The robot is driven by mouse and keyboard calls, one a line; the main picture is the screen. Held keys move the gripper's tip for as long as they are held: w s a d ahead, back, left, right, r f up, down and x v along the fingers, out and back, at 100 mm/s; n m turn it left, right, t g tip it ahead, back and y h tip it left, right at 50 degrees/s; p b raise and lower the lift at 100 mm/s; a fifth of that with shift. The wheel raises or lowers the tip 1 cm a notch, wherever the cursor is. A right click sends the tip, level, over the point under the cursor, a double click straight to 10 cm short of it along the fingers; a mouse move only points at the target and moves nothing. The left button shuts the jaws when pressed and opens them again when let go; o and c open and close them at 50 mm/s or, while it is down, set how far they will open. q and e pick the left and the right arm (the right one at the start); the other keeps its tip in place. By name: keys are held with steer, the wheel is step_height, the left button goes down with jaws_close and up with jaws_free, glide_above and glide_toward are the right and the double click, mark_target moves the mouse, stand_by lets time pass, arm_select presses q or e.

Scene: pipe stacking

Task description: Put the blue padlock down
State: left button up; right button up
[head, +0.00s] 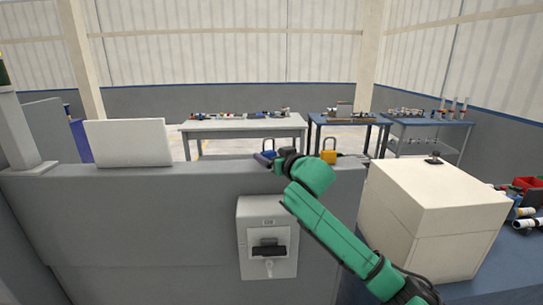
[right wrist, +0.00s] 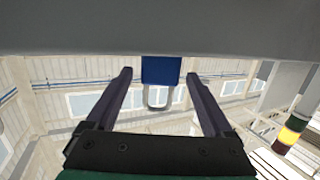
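The blue padlock (right wrist: 161,70) shows in the right wrist view, with its body against the grey ledge (right wrist: 160,28) and its shackle pointing away from it. In the head view the padlock (head: 270,153) stands at the ledge's top, partly hidden by my gripper. My right gripper (right wrist: 157,72) is open. Its two purple fingers lie on either side of the padlock, with a small gap showing on each side. In the head view my right gripper (head: 268,159) is low over the ledge top. My left gripper is not in view.
A grey switch box (head: 268,237) is on the ledge's front. A white panel (head: 129,143) stands at left, and a large cream box (head: 430,220) at right. Tables with parts stand behind.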

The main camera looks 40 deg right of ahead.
steer(key=shift+s+r, duration=0.15)
steer(key=shift+r, duration=0.05)
steer(key=b+v, duration=0.1)
steer(key=v, duration=0.2)
steer(key=b+v, duration=0.1)
steer(key=shift+s+a+f+b, duration=0.2)
steer(key=shift+s+f+b, duration=0.1)
steer(key=shift+s, duration=0.05)
steer(key=b, duration=0.2)
glide_toward(270, 156)
steer(key=v, duration=0.3)
steer(key=shift+d+r, duration=0.1)
steer(key=shift+r, duration=0.15)
